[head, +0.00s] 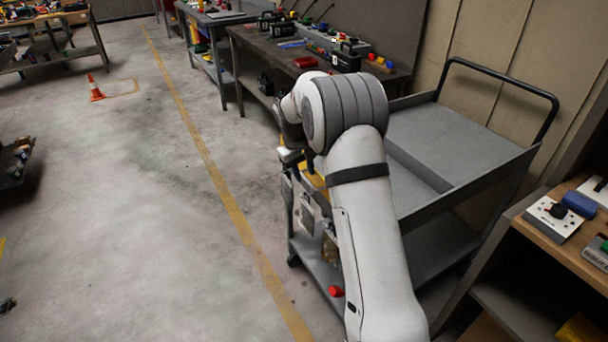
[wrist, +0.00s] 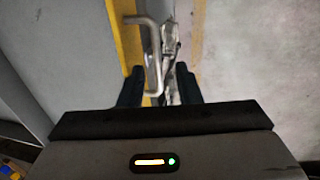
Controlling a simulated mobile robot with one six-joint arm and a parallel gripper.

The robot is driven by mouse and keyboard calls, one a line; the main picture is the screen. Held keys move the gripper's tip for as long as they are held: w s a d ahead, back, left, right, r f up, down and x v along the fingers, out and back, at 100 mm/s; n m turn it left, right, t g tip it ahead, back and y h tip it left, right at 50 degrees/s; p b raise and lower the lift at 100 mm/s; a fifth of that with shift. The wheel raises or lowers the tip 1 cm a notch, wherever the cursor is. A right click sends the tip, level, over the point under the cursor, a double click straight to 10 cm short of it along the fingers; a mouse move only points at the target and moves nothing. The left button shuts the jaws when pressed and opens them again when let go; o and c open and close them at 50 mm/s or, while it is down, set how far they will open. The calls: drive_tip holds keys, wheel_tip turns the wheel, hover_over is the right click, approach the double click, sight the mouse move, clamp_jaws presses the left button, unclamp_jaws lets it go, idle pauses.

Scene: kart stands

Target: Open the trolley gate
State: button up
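The grey trolley (head: 425,130) stands at the right in the head view, with a black push handle at its far end. A yellow-edged part (head: 315,181), likely its gate, shows at the trolley's near left side, mostly hidden behind my arm. In the wrist view a yellow strip (wrist: 126,40) runs along a grey surface, with a bent metal handle (wrist: 154,60) beside it. My gripper (wrist: 158,88) is open, its two dark fingers apart with the handle's end between them. I cannot tell whether they touch it. The gate's latch and position are unclear.
A workbench (head: 300,58) with tools stands behind the trolley. A wooden-topped bench (head: 565,240) with control boxes is at the right. A red knob (head: 336,291) sits low near the trolley. An orange cone (head: 95,88) stands far left. The floor left of the yellow line is mostly clear.

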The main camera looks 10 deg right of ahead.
drive_tip(key=shift+d+f, duration=0.3)
drive_tip(key=shift+f, duration=0.6)
drive_tip(key=shift+c, duration=0.3)
